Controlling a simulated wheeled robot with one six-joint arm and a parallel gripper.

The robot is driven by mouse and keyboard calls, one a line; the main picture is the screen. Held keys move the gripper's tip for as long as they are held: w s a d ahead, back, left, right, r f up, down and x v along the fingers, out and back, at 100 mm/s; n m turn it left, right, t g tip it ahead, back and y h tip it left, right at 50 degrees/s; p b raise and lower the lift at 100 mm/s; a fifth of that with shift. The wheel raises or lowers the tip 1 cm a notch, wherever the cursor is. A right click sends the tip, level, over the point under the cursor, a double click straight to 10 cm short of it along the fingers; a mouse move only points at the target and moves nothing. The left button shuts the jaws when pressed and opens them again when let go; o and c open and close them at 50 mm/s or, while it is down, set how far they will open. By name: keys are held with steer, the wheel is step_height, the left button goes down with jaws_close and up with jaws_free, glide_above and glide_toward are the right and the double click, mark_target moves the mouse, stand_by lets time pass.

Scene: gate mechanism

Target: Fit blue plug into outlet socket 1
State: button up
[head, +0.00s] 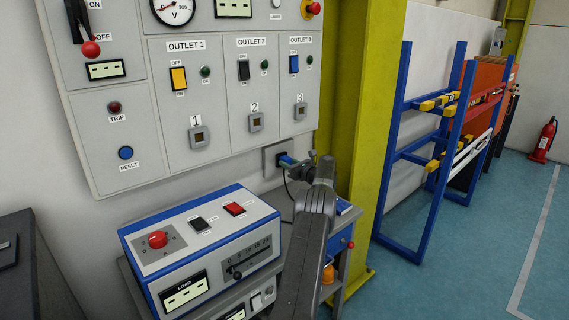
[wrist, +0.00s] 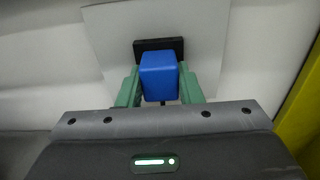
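The blue plug (head: 287,160) is at a light grey wall plate (head: 270,160) below the panel, in front of a black part on that plate. In the wrist view the plug (wrist: 160,76) stands between the green fingers of my gripper (wrist: 160,88), which lie against both its sides. Whether the plug is fully seated in the black part (wrist: 158,45) is hidden.
Socket 2 (head: 256,122) and socket 3 (head: 300,111) are to the right of socket 1. A load box (head: 200,245) with knobs and switches stands below the panel. A yellow-green post (head: 365,140) is close on the right. A dark cable hangs below the plate.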

steer(key=shift+s+d, duration=0.2)
steer(key=shift+s, duration=0.05)
stand_by(0.6)
steer(key=shift+b+v, duration=0.9)
steer(key=shift+v, duration=1.35)
